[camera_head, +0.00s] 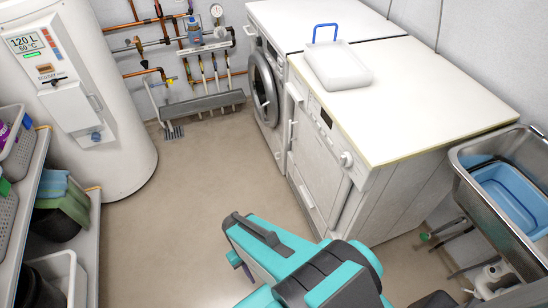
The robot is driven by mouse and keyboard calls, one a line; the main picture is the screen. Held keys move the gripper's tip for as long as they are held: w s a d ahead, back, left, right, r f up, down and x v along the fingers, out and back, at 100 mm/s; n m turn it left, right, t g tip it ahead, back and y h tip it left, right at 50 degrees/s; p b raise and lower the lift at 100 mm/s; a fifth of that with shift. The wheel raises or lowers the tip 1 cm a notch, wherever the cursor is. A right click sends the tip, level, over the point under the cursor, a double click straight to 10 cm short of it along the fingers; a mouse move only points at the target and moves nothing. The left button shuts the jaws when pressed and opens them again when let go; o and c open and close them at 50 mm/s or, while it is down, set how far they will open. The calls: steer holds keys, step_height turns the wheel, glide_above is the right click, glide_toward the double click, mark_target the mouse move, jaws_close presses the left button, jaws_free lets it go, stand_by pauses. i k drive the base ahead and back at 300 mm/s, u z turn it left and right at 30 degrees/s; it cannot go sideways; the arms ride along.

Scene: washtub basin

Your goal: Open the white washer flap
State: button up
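Two white machines stand side by side under a pale worktop. The farther one has a round grey-rimmed door (264,90) with a dark centre; I cannot tell if it is fully closed. The nearer white machine (322,150) has a flat, square-edged front flap (316,157) that looks closed, with a handle on its left side and a knob (346,158) at the upper right. My teal and black arm reaches in from the bottom, in front of and below the nearer machine, apart from both machines.
A white tub with a blue handle (337,66) sits on the worktop. A steel sink with a blue basin (510,194) is at the right. A white boiler (95,130) and shelves of baskets stand at the left. The floor between is clear.

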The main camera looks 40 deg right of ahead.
mark_target(277, 150)
steer(key=i, duration=0.85)
steer(key=u, duration=0.05)
